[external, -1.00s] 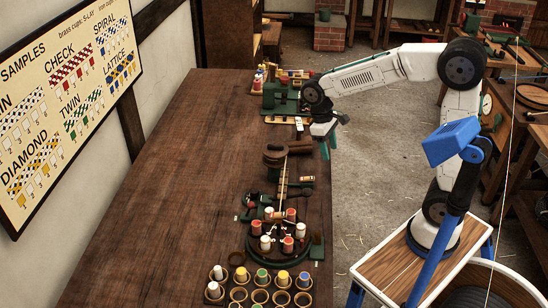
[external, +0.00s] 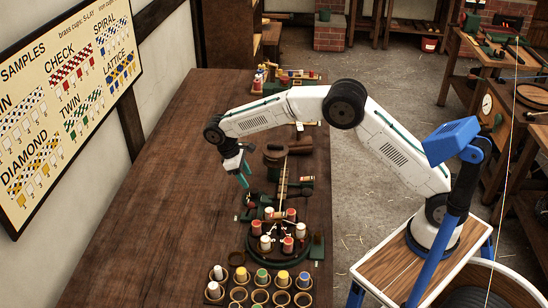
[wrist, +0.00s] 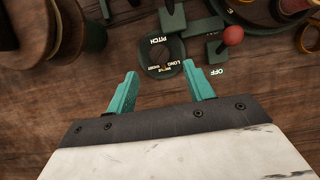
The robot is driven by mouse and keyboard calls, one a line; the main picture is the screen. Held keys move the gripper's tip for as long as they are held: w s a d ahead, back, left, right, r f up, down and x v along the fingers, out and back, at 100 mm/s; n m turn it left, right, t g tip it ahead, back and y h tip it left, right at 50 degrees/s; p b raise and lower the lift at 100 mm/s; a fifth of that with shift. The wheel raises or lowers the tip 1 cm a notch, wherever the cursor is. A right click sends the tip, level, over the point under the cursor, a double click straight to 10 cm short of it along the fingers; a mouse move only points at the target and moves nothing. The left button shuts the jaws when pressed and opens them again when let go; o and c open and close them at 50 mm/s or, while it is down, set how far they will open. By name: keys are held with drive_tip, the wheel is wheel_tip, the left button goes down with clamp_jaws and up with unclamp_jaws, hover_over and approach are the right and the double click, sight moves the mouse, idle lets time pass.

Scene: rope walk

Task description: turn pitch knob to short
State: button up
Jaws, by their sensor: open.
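The pitch knob (wrist: 162,52) shows in the wrist view as a dark round dial on the table. It bears the word PITCH and smaller labels that include LONG and SHORT. I cannot tell for sure which label it points to. My gripper (wrist: 155,78) has two teal fingers, spread apart with nothing between them. In the wrist view the dial lies just beyond the fingertips, roughly centred between them. In the external view my gripper (external: 244,181) hangs over the table, left of the green machine parts; the knob is too small there to make out.
A red-balled lever (wrist: 232,36) marked OFF stands right of the knob. Brown wooden drums (wrist: 75,28) stand at the upper left of the wrist view. A round carrier (external: 280,252) with red and white bobbins stands nearby. The table's left side (external: 150,200) is clear.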

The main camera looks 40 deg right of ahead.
sight(254, 191)
drive_tip(key=x, duration=0.6)
drive_tip(key=shift+s+d+f, duration=0.1)
drive_tip(key=shift+f, duration=0.05)
drive_tip(key=shift+c, duration=0.3)
drive_tip(key=c, duration=0.9)
